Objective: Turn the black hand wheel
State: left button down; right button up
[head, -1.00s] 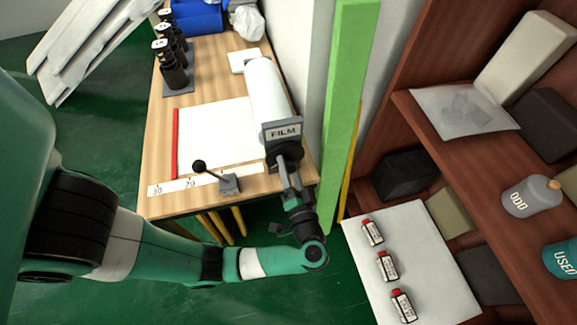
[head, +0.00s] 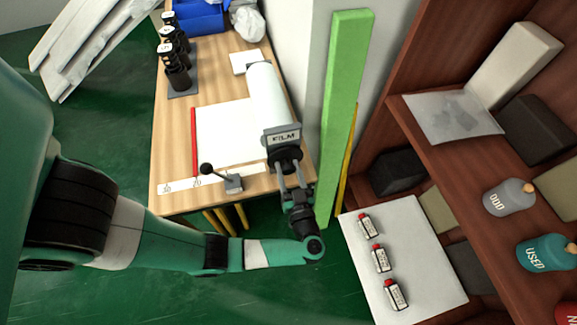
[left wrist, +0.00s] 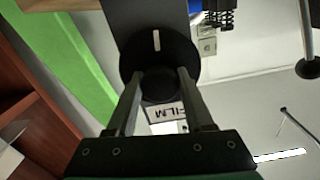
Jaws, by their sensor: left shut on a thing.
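The black hand wheel (left wrist: 183,47) is a round black disc with a white mark and a smaller hub (left wrist: 160,84) in front, at the near end of the film roll. In the head view the wheel (head: 284,156) sits just under the FILM sign (head: 282,137), partly hidden. My left gripper (head: 285,167) reaches up to it from the front of the table. In the left wrist view its two fingers (left wrist: 159,80) are closed on either side of the hub. My right gripper is not in view.
The white film roll (head: 266,95) lies on the wooden table (head: 180,120). A black-knobbed lever (head: 222,176) stands left of the wheel. A green post (head: 343,110) is close on the right. A white board (head: 415,245) with several small bottles lies further right.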

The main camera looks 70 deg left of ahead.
pick_arm(q)
jog(key=n, duration=0.3)
jog(key=shift+n, duration=0.4)
jog(key=n, duration=0.4)
jog(key=shift+n, duration=0.3)
jog(key=n+b, duration=0.1)
jog(key=n, duration=0.3)
jog(key=shift+f+b, duration=0.1)
jog(key=shift+b, duration=0.2)
jog(key=n+b, duration=0.2)
jog(key=n, duration=0.3)
jog(key=shift+f, duration=0.1)
jog(key=n+b, duration=0.2)
jog(key=n, duration=0.1)
jog(key=shift+n, duration=0.3)
jog(key=n+b, duration=0.2)
jog(key=shift+n, duration=0.4)
jog(key=n+b, duration=0.4)
jog(key=shift+f+n, duration=0.1)
jog(key=shift+n, duration=0.2)
jog(key=n+b, duration=0.2)
jog(key=shift+n, duration=0.3)
jog(key=n+b, duration=0.1)
jog(key=n, duration=0.1)
jog(key=shift+n, duration=0.4)
jog(key=shift+r+n+b, duration=0.15)
jog(key=shift+n, duration=0.8)
jog(key=shift+r+n+b, duration=0.15)
jog(key=shift+n, duration=0.8)
